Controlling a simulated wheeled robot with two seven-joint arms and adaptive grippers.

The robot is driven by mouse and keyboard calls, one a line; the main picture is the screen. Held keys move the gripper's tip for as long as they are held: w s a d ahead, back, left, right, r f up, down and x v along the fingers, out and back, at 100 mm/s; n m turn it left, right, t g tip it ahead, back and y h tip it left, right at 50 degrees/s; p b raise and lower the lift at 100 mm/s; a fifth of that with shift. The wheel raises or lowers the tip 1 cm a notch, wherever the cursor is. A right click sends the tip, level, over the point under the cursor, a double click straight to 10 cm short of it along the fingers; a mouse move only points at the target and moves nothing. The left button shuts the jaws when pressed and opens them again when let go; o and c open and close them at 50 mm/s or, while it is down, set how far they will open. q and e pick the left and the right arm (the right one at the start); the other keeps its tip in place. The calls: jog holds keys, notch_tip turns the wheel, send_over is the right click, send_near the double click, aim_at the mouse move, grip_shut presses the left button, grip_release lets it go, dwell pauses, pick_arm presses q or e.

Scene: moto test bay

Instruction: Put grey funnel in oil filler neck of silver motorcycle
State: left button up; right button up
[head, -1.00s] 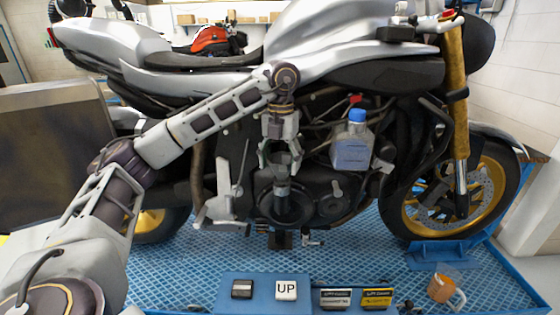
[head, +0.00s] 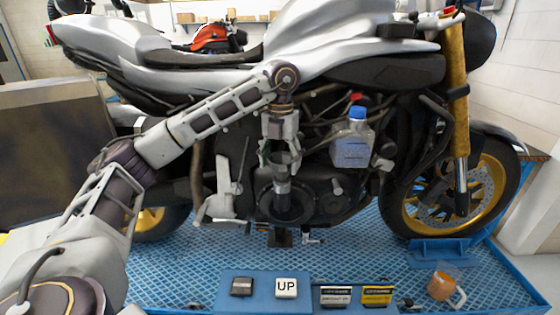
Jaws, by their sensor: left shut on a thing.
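The silver motorcycle (head: 325,30) stands side-on across the head view. My left gripper (head: 281,168) points down in front of its engine, shut on the grey funnel (head: 282,186). The fingers hide much of the funnel, and its narrow part points down. The funnel's lower end overlaps the dark round engine cover (head: 292,208). I cannot tell whether the spout is inside the oil filler neck or in front of it, because the neck is not clearly visible. My right gripper is not in view.
A clear bottle with a blue cap (head: 353,145) is close to the right of my gripper. A blue textured platform (head: 180,262) lies below the bike.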

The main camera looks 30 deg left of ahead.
aim_at(280, 177)
pick_arm(q)
jog(key=shift+f, duration=0.15)
jog(key=o, duration=1.1)
jog(key=shift+r, duration=0.3)
jog(key=shift+s+r, duration=0.1)
jog(key=shift+r, duration=5.6)
jog(key=shift+d, duration=0.1)
